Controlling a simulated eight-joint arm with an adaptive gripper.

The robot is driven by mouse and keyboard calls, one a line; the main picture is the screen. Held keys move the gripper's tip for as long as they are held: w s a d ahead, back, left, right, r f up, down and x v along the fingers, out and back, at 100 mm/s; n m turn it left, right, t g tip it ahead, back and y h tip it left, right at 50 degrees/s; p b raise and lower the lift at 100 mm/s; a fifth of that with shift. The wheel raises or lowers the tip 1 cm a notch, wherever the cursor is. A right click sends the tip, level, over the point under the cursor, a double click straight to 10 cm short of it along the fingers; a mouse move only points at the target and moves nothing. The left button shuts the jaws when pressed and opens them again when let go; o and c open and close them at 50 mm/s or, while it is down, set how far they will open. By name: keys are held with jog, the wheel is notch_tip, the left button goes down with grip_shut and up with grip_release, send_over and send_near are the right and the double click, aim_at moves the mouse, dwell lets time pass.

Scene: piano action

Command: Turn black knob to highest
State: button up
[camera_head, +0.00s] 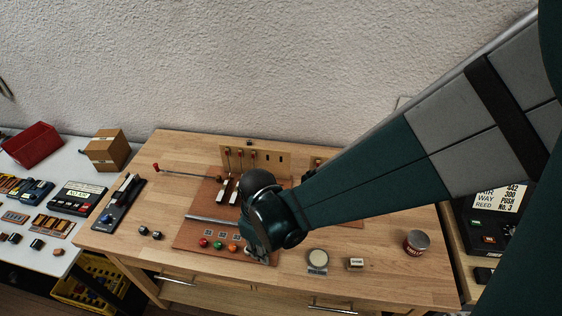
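My arm reaches in from the right over the wooden bench. My gripper (258,253) points down at the front right part of a reddish-brown board (190,232). It is small and mostly hidden by my own dark wrist, so I cannot tell whether its fingers are open or shut. In a row on the board, left of my gripper, are a red knob (204,243), a green knob (218,245) and an orange knob (234,248). No black knob shows clearly on the board; the spot under my gripper is covered. I cannot tell whether my gripper touches anything.
Two small dark pieces (150,233) lie on the bench left of the board. A metal rod (205,219) crosses the board behind the row. A round cream-topped item (318,258), a small box (354,264) and a can (416,242) stand to the right, with bare wood between.

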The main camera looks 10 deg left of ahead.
jog(key=shift+o, duration=1)
jog(key=shift+r, duration=0.25)
notch_tip(320, 180, up, 12)
jog(key=shift+f, duration=0.2)
dwell(0.5)
jog(key=shift+f+n+p, duration=2.1)
jog(key=shift+n+p, duration=0.2)
jog(key=shift+p, duration=0.35)
